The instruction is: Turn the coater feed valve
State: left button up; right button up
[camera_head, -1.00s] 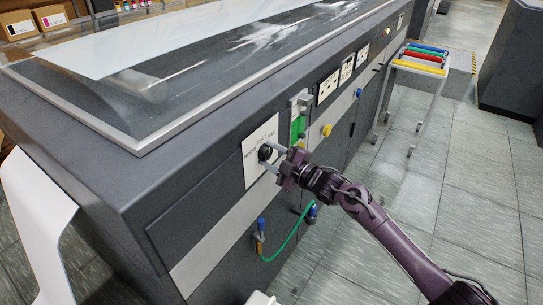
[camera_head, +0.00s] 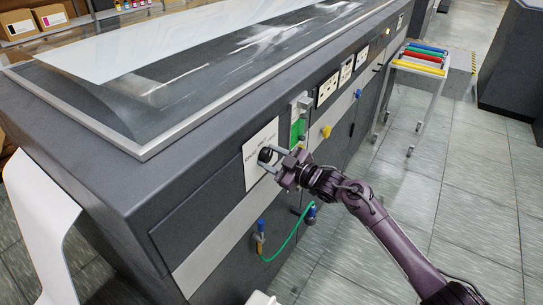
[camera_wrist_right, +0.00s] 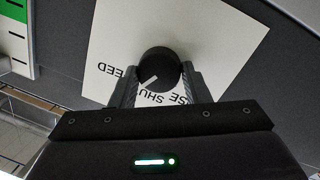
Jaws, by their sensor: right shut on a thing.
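The coater feed valve is a round black knob (camera_head: 265,155) on a white label plate (camera_head: 252,170) on the dark machine's side panel. The right wrist view shows the knob (camera_wrist_right: 159,69) close up, with a light pointer line on its face slanting to the lower left. Printed words on the plate (camera_wrist_right: 215,40) are partly hidden by the knob and fingers. My right gripper (camera_head: 273,158) is shut on the knob, one finger on each side, as the right wrist view also shows (camera_wrist_right: 160,85). My left gripper is in neither view.
A green panel (camera_head: 297,127), a yellow knob (camera_head: 326,131) and a blue knob (camera_head: 358,93) sit farther along the machine. A green hose (camera_head: 285,245) loops below the knob. A cart with coloured rolls (camera_head: 420,62) stands beyond. The tiled floor at right is clear.

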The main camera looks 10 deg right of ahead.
jog(key=m+p, duration=0.1)
jog(key=m, duration=0.2)
jog(key=shift+r+g, duration=0.1)
jog(key=shift+g, duration=0.2)
jog(key=shift+d+m+p, duration=0.1)
jog(key=shift+m+p, duration=0.4)
jog(key=shift+m, duration=0.8)
jog(key=o, duration=1)
jog(key=shift+c, duration=0.2)
